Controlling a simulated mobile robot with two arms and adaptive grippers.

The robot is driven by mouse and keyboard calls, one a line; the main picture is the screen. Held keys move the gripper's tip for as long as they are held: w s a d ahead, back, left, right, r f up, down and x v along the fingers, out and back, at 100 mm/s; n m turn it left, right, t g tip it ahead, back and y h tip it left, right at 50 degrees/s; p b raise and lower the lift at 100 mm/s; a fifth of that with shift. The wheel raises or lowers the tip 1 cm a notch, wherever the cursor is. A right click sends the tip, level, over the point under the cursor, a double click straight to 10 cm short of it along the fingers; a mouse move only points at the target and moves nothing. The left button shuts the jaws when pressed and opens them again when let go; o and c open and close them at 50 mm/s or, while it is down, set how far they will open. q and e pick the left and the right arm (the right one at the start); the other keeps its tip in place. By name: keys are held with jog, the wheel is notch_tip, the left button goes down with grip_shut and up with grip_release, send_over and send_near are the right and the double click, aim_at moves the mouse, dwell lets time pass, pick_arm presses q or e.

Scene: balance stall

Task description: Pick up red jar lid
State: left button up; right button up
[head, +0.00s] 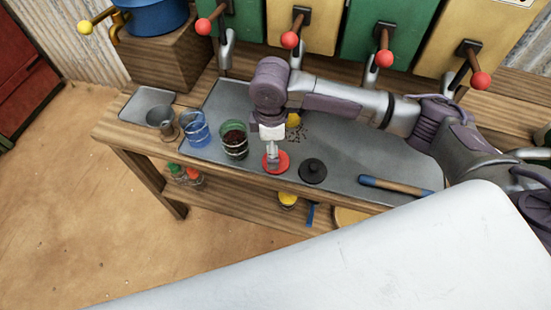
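The red jar lid (283,164) lies flat on the grey counter mat near the front edge of the wooden bench. My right gripper (272,160), on the arm coming in from the right, points down directly over the lid. Its fingertips overlap the lid and cover part of it. I cannot tell whether the fingers touch the lid or are closed on it. My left gripper is not in view.
A black lid (312,171) lies just right of the red lid. A glass jar with dark contents (234,146), a blue jar (196,131) and a metal cup (162,121) stand to the left. A blue-handled stick (395,187) lies at right. Dispensers with red-knobbed levers line the back.

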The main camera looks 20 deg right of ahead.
jog(key=shift+s+d+f+p, duration=0.1)
jog(key=shift+d+f+p, duration=0.05)
jog(key=shift+f, duration=0.45)
jog(key=shift+d+f+p, duration=0.1)
jog(key=shift+f+p, duration=0.05)
jog(key=shift+f, duration=0.4)
notch_tip(320, 180, down, 2)
jog(key=shift+f, duration=0.3)
jog(key=c, duration=0.7)
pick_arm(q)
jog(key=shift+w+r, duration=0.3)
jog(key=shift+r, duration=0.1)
pick_arm(e)
jog(key=shift+s, duration=0.1)
jog(key=c, duration=0.4)
